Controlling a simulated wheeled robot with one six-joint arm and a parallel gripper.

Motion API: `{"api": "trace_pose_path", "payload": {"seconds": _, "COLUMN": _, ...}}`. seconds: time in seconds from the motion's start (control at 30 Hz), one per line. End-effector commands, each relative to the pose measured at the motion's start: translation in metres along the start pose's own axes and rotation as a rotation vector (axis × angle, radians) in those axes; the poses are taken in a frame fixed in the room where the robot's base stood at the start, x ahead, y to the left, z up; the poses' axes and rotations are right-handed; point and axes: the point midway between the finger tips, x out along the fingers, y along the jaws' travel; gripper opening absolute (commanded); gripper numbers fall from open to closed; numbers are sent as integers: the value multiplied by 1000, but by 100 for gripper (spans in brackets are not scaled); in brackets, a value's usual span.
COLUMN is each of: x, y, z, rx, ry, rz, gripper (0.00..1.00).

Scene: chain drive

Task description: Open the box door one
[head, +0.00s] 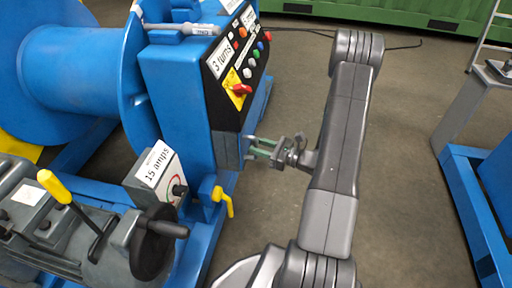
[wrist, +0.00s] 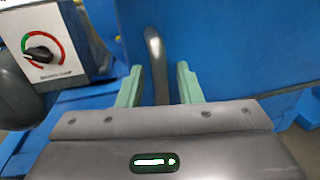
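In the wrist view a grey curved handle (wrist: 155,60) stands upright in front of a blue surface (wrist: 225,45), which may be the box door. My gripper (wrist: 160,82) has its two green fingers apart, one on each side of the handle, with visible gaps to both. In the head view my gripper (head: 253,147) reaches left toward a grey box part (head: 228,150) low on the side of the blue control cabinet (head: 180,85). The handle cannot be made out clearly there, and I see no open door.
A blue drum (head: 75,70) is at the left. Open floor (head: 410,120) lies right of my arm.

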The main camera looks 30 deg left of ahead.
Motion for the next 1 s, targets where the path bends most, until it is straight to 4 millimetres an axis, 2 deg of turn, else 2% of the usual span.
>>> {"api": "trace_pose_path", "payload": {"seconds": 0.17, "x": 13, "y": 0, "z": 0, "rx": 0, "ry": 0, "rz": 1, "gripper": 32}}
{"api": "trace_pose_path", "payload": {"seconds": 0.47, "x": 14, "y": 0, "z": 0, "rx": 0, "ry": 0, "rz": 0, "gripper": 32}}
{"api": "trace_pose_path", "payload": {"seconds": 0.63, "x": 14, "y": 0, "z": 0, "rx": 0, "ry": 0, "rz": 0, "gripper": 1}}
{"api": "trace_pose_path", "payload": {"seconds": 1.0, "x": 14, "y": -2, "z": 0, "rx": 0, "ry": 0, "rz": 0, "gripper": 0}}
